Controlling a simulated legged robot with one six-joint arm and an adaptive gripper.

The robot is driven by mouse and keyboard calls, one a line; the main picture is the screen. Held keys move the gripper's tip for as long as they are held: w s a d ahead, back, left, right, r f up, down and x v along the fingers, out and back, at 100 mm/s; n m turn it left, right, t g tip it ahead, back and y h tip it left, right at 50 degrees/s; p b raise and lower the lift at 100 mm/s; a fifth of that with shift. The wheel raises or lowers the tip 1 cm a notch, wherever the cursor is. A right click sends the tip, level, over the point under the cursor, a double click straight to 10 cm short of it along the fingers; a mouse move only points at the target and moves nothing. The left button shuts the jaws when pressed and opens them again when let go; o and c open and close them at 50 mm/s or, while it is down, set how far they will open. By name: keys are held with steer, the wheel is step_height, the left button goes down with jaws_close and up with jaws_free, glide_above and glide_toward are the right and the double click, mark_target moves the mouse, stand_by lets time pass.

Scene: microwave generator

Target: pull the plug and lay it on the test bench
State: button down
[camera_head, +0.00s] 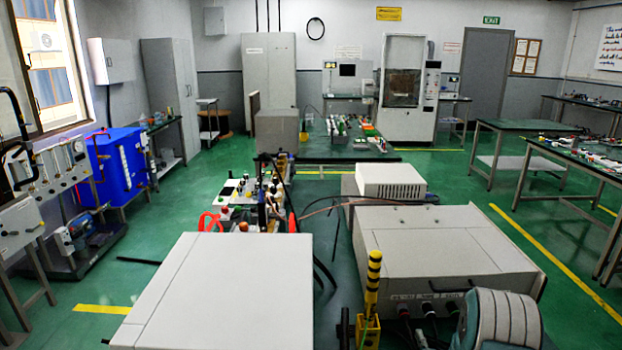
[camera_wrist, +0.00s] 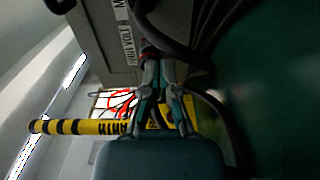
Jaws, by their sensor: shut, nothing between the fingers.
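In the wrist view my gripper (camera_wrist: 158,66) is shut and empty, its fingertips close to a dark reddish plug (camera_wrist: 150,50) at the grey panel. I cannot tell whether they touch it. Dark cables run beside the fingers. In the head view the wide grey generator box (camera_head: 440,245) has several plugs low on its front, among them a reddish one (camera_head: 403,311). I cannot tell which one my gripper is at; the gripper itself is hidden in the head view. The boxes stand on a green-topped bench (camera_head: 333,240), mostly covered.
A yellow and black rod (camera_head: 373,285) stands in front of the generator box; it also shows in the wrist view (camera_wrist: 80,127). Another grey box (camera_head: 220,290) is at the left. A small white unit (camera_head: 390,181) stands behind. A green-topped table (camera_head: 520,127) at the right has bare room.

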mark_target(410, 302)
steer(key=shift+w, duration=3.5)
steer(key=shift+a+r, duration=0.15)
steer(key=shift+a, duration=0.15)
steer(key=shift+r, duration=1)
steer(key=shift+d, duration=0.1)
steer(key=shift+d+r, duration=0.2)
steer(key=shift+s+d, duration=0.1)
steer(key=shift+s, duration=2.95)
